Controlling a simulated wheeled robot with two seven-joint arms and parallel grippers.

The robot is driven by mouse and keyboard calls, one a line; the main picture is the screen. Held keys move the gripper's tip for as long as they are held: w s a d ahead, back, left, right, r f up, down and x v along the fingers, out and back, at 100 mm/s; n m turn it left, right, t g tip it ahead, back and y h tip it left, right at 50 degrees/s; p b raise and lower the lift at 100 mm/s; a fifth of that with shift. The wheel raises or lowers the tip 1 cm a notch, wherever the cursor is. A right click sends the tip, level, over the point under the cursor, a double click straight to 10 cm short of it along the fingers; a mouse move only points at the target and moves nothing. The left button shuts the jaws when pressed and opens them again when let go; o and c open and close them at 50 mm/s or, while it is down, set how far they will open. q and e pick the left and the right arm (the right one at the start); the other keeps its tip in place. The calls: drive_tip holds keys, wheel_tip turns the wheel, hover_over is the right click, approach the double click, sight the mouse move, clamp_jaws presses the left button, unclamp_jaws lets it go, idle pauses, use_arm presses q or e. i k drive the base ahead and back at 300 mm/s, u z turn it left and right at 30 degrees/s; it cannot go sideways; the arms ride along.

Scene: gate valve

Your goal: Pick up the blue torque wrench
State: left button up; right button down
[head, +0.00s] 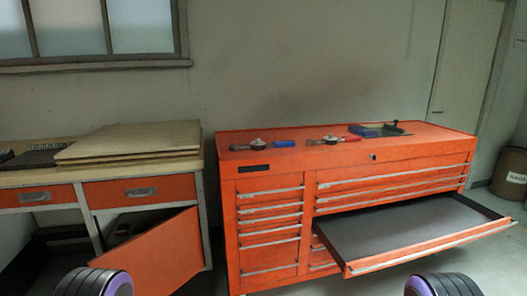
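The blue torque wrench (284,143) lies on top of the orange tool chest (262,217), near the left end of its top. Its blue handle points right, and its metal head with a round dial points left. A similar wrench with a red handle (350,138) lies to its right, apart from it. Neither of my grippers is in view. Dark rounded parts with purple rings, likely my arm links, show at the bottom left and bottom right edges, well short of the chest top.
A wide lower drawer (420,222) of the chest is pulled out and looks empty. A workbench (140,175) with boards and an open orange door (155,255) stands left. A barrel (511,175) stands right.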

sight(262, 146)
drive_tip(key=z, duration=0.8)
drive_tip(key=i, duration=1.3)
drive_tip(key=u, duration=0.2)
